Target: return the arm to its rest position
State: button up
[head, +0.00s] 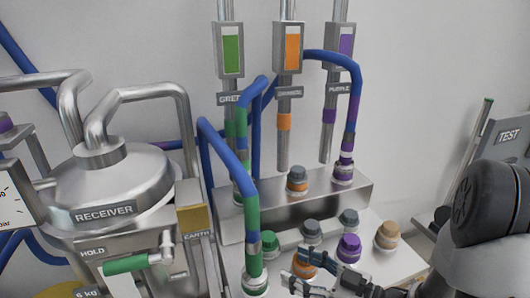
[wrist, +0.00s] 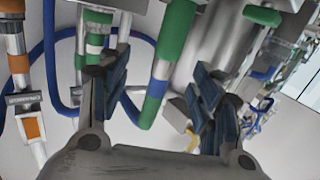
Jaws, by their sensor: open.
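My gripper (head: 300,266) is at the bottom of the head view, in front of the bench with the capped fittings. My dark arm reaches in from the right edge. In the wrist view the two blue-padded fingers of my gripper (wrist: 160,80) stand well apart, with no object held between them. A green-banded blue hose (wrist: 172,45) shows beyond the gap. In the head view the fingers are close to an orange fitting (head: 303,267) and a purple fitting (head: 348,248); I cannot tell whether they touch.
Green-ended (head: 254,270) and purple-ended (head: 345,150) blue hoses sit on fittings. The receiver tank (head: 115,188) stands left, with a green-handled valve (head: 125,264). A test panel (head: 505,137) is at right. Grey (head: 349,219) and tan (head: 388,234) fittings stand nearby. Open space lies above the bench's right side.

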jog(key=w+d+r+m+t+h, duration=0.1)
jog(key=w+d+r+m+h, duration=0.15)
jog(key=w+d+h, duration=0.6)
jog(key=s+d+r+m+h, duration=0.3)
jog(key=s+r+h, duration=0.1)
jog(key=r+h, duration=0.15)
jog(key=s+a+m+g, duration=0.2)
jog(key=s+a+g, duration=0.1)
jog(key=s, duration=0.9)
jog(key=s+a+r+m+g, duration=0.1)
jog(key=s+a+m+g, duration=0.2)
jog(key=s, duration=0.9)
jog(key=shift+s+a+m+g, duration=0.15)
jog(key=shift+a+m+g, duration=0.2)
jog(key=shift+a, duration=0.6)
jog(key=shift+r, duration=0.1)
